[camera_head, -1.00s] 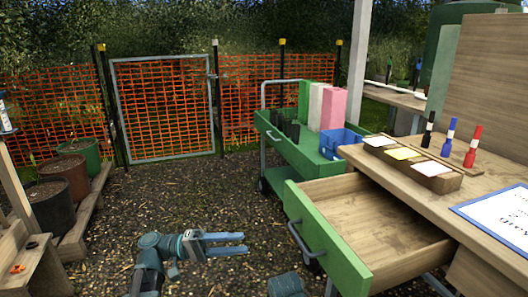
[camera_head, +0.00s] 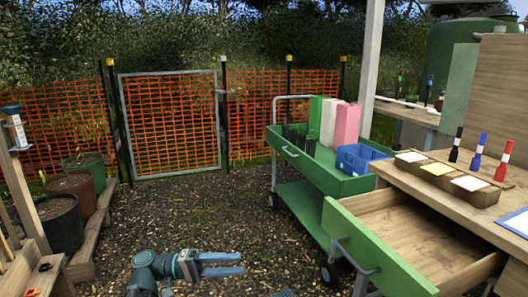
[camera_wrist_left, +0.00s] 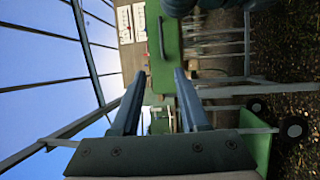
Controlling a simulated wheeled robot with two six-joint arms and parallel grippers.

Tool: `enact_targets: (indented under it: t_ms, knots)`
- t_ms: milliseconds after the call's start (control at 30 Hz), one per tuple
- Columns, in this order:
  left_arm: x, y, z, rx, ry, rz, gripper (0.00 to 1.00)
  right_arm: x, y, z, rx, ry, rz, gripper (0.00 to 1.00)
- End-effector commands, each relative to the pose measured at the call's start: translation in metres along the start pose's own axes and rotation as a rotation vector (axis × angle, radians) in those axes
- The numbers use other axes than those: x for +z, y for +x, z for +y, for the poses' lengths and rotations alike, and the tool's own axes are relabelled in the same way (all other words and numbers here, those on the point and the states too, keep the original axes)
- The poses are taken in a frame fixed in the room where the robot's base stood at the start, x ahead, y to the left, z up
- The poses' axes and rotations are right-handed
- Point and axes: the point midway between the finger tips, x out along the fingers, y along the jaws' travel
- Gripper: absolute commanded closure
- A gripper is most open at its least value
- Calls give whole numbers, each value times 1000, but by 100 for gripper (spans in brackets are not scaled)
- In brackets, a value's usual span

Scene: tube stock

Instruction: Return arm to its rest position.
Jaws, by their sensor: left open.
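My left arm comes in at the bottom left of the head view, and its gripper (camera_head: 222,264) points to the right over the gravel. Its two fingers are parallel with a gap between them, and nothing is held. In the left wrist view the same gripper (camera_wrist_left: 158,100) shows two spread fingers with only distant workbench and cart parts beyond them. My right gripper does not show clearly; only a small dark piece shows at the bottom edge of the head view.
An open green-fronted drawer (camera_head: 372,249) juts from the wooden workbench on the right. A green cart (camera_head: 345,186) carries a blue bin (camera_head: 362,157).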

Motion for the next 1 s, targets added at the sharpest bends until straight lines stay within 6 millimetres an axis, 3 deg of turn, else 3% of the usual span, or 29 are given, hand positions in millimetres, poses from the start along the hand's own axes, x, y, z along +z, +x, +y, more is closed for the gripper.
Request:
enact_targets:
  t_ms: [367, 667, 833, 1000]
  knots:
    - [7, 15, -47, -206, -62, 8, 55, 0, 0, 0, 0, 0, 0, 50]
    - [23, 17, -121, -554, -126, 22, 55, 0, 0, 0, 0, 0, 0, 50]
    - [41, -6, -181, -906, -144, 33, 55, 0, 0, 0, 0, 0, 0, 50]
    - [55, -47, -219, -1244, -119, 40, 55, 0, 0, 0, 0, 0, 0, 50]
